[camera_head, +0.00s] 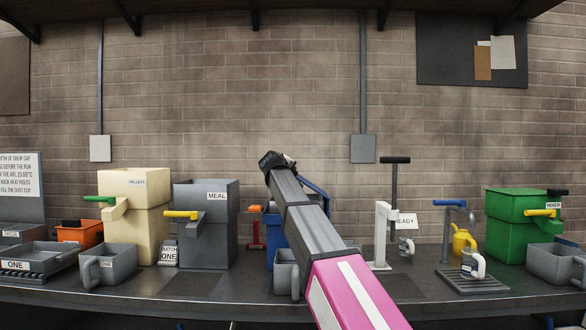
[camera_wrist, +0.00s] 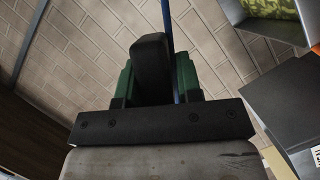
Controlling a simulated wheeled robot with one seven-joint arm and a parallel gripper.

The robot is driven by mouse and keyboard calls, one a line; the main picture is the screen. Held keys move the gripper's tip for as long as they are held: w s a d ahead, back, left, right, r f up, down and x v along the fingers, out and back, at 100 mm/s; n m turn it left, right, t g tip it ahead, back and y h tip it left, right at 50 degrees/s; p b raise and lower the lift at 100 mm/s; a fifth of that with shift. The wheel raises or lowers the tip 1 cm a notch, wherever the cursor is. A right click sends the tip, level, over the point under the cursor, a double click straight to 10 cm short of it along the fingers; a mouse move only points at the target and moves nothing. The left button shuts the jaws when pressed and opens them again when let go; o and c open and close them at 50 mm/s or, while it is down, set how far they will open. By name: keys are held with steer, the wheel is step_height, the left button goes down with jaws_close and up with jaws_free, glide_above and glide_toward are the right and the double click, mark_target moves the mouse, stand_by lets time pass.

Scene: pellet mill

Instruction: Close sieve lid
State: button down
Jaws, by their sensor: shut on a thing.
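The blue sieve (camera_head: 271,232) stands on the bench behind my arm, which hides much of it. A blue frame edge, apparently its lid (camera_head: 318,190), shows raised above it to the right of my arm. In the wrist view a thin blue strip (camera_wrist: 182,62), apparently the lid seen edge-on, runs upward beside my fingers. My gripper (camera_wrist: 153,85) has its green fingers closed around a black block-like handle (camera_wrist: 152,60). In the head view my gripper (camera_head: 277,161) is high, against the brick wall. How far the lid is tilted is hard to tell.
The grey MEAL bin (camera_head: 206,240) stands to the left of the sieve. A grey cup (camera_head: 287,272) sits in front of it, partly behind my arm. A white press with a black handle (camera_head: 382,235) stands to the right. The air above the bench is open.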

steer(key=shift+f, duration=0.15)
stand_by(0.3)
steer(key=c, duration=0.9)
jaws_free()
steer(key=shift+s+a, duration=0.1)
steer(key=v, duration=1)
steer(key=shift+s+a, duration=0.15)
steer(key=shift+s, duration=0.1)
